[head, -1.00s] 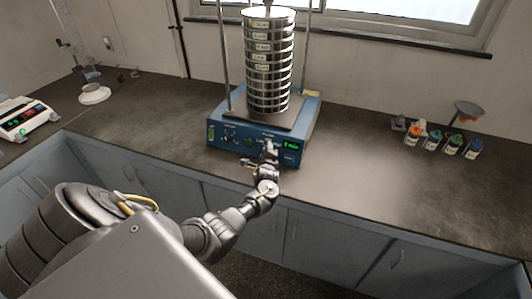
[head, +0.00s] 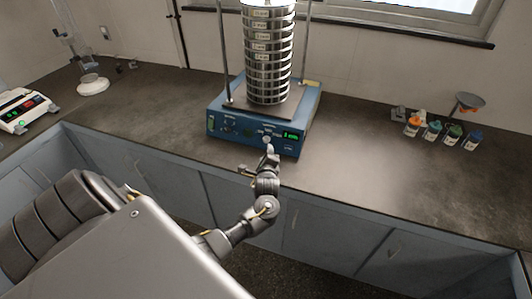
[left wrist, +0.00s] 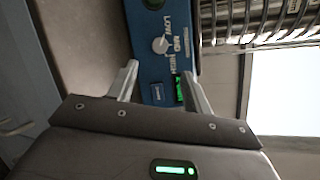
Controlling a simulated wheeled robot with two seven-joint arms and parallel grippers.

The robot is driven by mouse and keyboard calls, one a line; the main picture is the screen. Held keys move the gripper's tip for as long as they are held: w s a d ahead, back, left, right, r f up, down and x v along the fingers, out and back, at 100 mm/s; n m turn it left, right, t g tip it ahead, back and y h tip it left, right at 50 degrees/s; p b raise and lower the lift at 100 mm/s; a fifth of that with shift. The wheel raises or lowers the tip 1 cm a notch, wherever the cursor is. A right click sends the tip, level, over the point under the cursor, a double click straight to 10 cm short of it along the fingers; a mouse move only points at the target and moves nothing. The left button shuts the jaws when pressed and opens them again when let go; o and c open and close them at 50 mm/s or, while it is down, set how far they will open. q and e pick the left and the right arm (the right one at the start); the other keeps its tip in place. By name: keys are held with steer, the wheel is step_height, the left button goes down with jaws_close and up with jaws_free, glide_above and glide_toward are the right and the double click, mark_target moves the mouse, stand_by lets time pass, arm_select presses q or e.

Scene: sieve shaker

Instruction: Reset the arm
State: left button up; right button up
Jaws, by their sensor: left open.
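The sieve shaker has a blue base (head: 226,128) and stands on the dark counter, with a tall stack of metal sieves (head: 268,60) on top. Its front panel shows a green lit display (head: 291,136). In the left wrist view, a pale knob (left wrist: 160,45) with LOW, MED and HIGH markings is on the blue panel (left wrist: 150,68). My left gripper (head: 259,157) is in front of the panel, near the counter's front edge. Its two fingers are apart and empty in the left wrist view (left wrist: 160,72). My right gripper is not in view.
A balance (head: 22,112) stands at the far left, with a white-based stand (head: 92,86) behind it. The counter between shaker and bottles (head: 360,150) is clear. A window is behind.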

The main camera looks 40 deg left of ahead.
arm_select(q)
steer(key=shift+s+d, duration=0.1)
steer(key=shift+d, duration=0.05)
stand_by(0.4)
steer(key=s+d+f+n+g+h, duration=0.2)
steer(key=s+d+f+n+h, duration=0.15)
steer(key=s+d, duration=0.3)
steer(key=s+d+f+n+g+h, duration=0.1)
steer(key=s+d+f+n+h, duration=0.25)
steer(key=s+d, duration=0.3)
steer(key=s+d+r+n+g+h, duration=0.2)
steer(key=s+d+n, duration=0.1)
steer(key=s, duration=0.7)
steer(key=s+d+r+n+g+h, duration=0.1)
steer(key=s+d+r+n+g, duration=0.25)
steer(key=s, duration=0.75)
step_height(320, 180, down, 29)
steer(key=s+b, duration=0.2)
steer(key=b, duration=0.1)
steer(key=s+a+f+g+b, duration=0.1)
steer(key=s+a+f+g, duration=0.1)
steer(key=s+f, duration=1.4)
steer(key=shift+s+a+f, duration=0.2)
steer(key=shift+a+f, duration=0.15)
steer(key=shift+f, duration=0.55)
